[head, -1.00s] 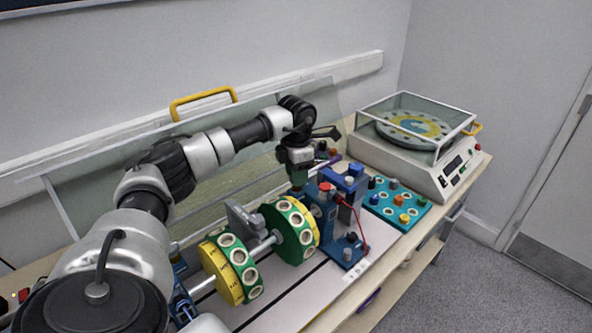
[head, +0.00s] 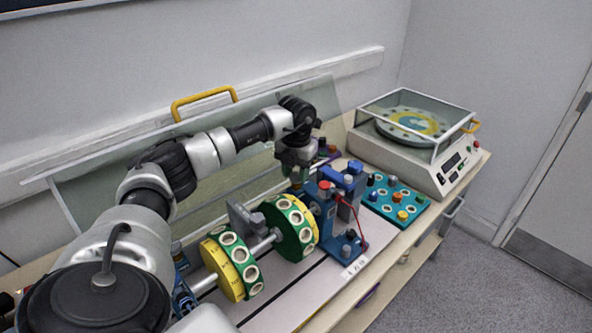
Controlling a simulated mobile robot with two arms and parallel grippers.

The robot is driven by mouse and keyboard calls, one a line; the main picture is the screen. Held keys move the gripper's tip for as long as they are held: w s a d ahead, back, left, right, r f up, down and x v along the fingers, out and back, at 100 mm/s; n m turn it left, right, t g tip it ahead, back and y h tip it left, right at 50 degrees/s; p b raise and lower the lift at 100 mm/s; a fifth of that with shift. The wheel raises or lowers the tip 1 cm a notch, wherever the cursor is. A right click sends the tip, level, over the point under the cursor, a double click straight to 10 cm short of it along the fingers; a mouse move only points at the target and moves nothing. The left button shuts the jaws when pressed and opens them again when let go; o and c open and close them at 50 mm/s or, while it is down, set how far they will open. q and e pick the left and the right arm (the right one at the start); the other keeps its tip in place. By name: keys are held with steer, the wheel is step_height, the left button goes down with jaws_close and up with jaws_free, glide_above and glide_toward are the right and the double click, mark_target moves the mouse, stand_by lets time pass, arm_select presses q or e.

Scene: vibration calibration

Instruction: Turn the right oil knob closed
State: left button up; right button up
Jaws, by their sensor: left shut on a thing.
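My left gripper (head: 298,183) points down at the right-hand blue bearing stand (head: 326,213) of the rotor rig, just right of the green-and-yellow disc (head: 291,228). Its jaws are shut on a small part at the top of the stand, which fits the right oil knob. The knob itself is hidden by the jaws and wrist. A red cap (head: 324,186) shows just right of the fingers. My right gripper is not in view.
A second green-and-yellow disc (head: 231,266) sits on the shaft to the left. A teal board (head: 395,203) with several coloured knobs lies to the right. A glass-lidded balancing machine (head: 400,165) stands behind it. A raised clear cover with a yellow handle (head: 204,95) is behind my arm.

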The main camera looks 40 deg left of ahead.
mark_target(296, 175)
arm_select(q)
steer(key=shift+w+r, duration=0.1)
steer(key=shift+r, duration=0.1)
stand_by(0.3)
steer(key=o, duration=0.9)
steer(key=shift+f, duration=0.1)
step_height(296, 175, up, 11)
steer(key=shift+f+b, duration=0.1)
steer(key=shift+b, duration=1.05)
